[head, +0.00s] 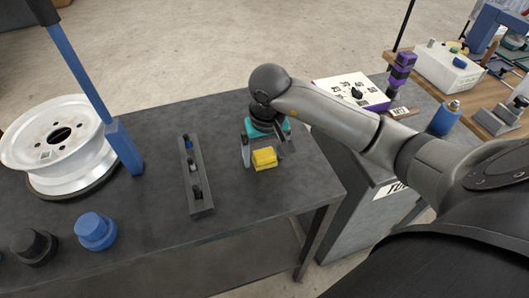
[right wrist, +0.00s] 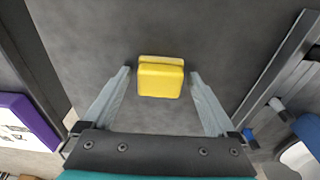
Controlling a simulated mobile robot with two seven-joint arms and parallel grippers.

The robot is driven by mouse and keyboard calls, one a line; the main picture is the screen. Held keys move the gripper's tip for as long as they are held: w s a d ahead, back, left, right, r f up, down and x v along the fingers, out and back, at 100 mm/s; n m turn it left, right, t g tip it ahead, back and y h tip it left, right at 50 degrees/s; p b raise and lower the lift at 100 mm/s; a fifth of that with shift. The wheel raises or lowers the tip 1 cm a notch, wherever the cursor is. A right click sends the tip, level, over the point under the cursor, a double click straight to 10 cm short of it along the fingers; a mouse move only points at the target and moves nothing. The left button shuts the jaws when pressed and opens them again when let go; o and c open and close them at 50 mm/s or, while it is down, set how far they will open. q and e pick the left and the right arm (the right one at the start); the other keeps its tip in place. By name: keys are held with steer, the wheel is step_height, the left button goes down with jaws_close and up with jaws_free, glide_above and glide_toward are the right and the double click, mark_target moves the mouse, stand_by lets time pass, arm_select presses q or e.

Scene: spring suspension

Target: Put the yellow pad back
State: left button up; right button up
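The yellow pad (head: 264,158) is a small block on the dark workbench (head: 285,195), near its right end. In the right wrist view the yellow pad (right wrist: 160,78) shows between the fingertips, with a gap on each side. My right gripper (head: 265,151) points down over the pad, its fingers spread wide. In the right wrist view the right gripper (right wrist: 159,75) holds nothing. Whether the fingertips are level with the pad or above it, I cannot tell. My left gripper is not in view.
A grey rail with several small pegs (head: 195,180) lies left of the pad. Further left are a blue post (head: 122,150), a white wheel (head: 55,140), a blue knob (head: 95,231) and a black knob (head: 33,246). A white-and-purple dial box (head: 345,88) stands on the right.

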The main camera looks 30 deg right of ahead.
mark_target(266, 158)
steer(key=shift+r, duration=0.1)
steer(key=shift+r, duration=0.35)
steer(key=r, duration=0.3)
steer(key=s+r+p, duration=0.1)
steer(key=r, duration=0.3)
steer(key=r+p, duration=0.1)
steer(key=r, duration=0.3)
steer(key=shift+s+a+r, duration=0.15)
steer(key=shift+s+a, duration=0.05)
